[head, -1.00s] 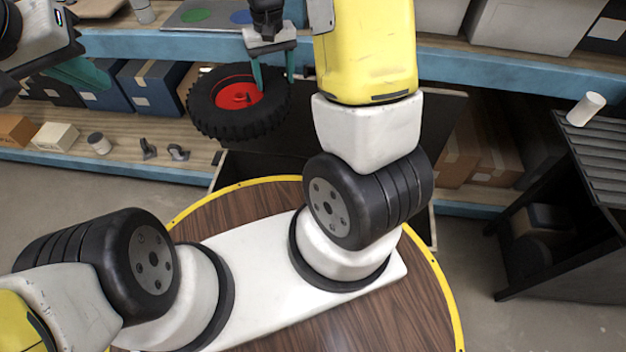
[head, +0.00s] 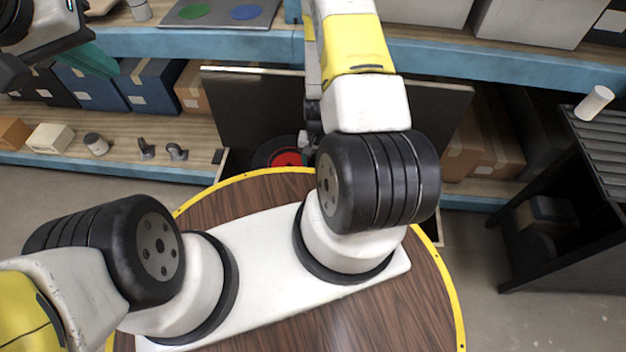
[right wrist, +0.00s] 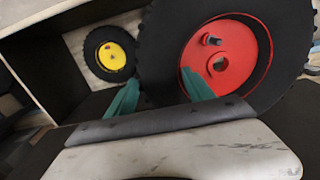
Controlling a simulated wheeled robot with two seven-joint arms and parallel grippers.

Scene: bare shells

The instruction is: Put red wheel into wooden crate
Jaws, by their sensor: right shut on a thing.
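The red wheel (head: 287,158), a black tyre on a red hub, shows in the head view low within the outline of the wooden crate (head: 245,105). My arm and round base hide part of it. In the right wrist view the red wheel (right wrist: 232,60) is large and close. My right gripper (right wrist: 160,76) is shut on its tyre, one teal finger on each side. The crate's wall (right wrist: 40,65) and a yellow-hubbed wheel (right wrist: 110,56) lie beyond. I cannot tell whether the red wheel touches the crate floor. My left gripper (head: 92,58) is at the upper left, away from the crate; its opening is unclear.
Blue-edged shelves (head: 240,45) run behind, with blue boxes (head: 150,85) and small parts on the lower one. A dark slatted stand (head: 600,150) with a white cylinder (head: 594,103) is at the right. Brown cartons (head: 498,150) sit right of the crate.

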